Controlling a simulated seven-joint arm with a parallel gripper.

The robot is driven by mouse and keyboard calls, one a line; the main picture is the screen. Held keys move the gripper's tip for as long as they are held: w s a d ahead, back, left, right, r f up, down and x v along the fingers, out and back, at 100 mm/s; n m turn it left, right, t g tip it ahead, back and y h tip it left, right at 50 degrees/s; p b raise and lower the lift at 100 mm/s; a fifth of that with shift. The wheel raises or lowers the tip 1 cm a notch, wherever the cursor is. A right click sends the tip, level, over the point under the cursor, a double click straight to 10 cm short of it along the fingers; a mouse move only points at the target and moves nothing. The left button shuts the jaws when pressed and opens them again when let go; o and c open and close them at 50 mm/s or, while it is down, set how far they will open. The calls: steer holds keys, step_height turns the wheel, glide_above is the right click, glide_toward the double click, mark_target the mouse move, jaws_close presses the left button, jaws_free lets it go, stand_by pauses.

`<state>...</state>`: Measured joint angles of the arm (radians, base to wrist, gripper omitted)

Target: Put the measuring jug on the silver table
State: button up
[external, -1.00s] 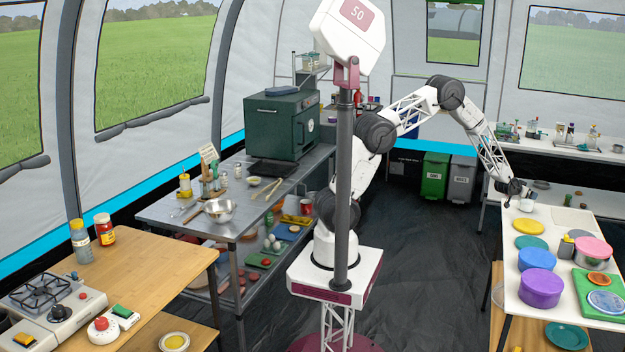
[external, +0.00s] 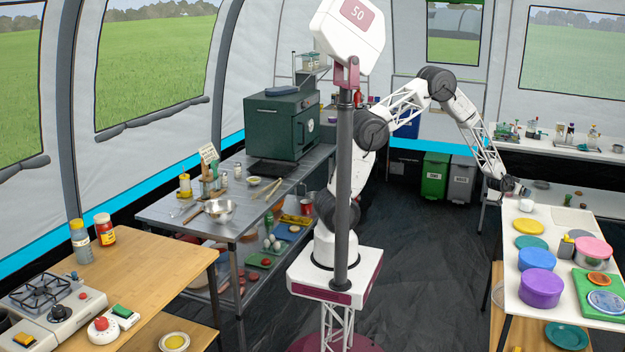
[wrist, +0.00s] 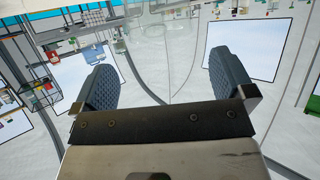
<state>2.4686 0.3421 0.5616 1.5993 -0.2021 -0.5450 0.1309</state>
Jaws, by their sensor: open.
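My gripper (external: 523,191) is at the far left corner of the white table (external: 515,292) on the right. In the wrist view my gripper (wrist: 168,88) is open, with two dark ribbed fingers wide apart and nothing between them. A small white rounded thing (external: 527,205) stands on that corner, just below my gripper and apart from it; it is too small to tell whether it is the measuring jug. I cannot make out a measuring jug for sure elsewhere. The silver table (external: 165,212) is the long grey metal one left of my base.
Purple (external: 540,290) and blue (external: 536,260) tubs and a yellow disc (external: 529,227) crowd the white table.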

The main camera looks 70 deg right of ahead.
steer(key=shift+v, duration=2.85)
steer(key=c, duration=0.7)
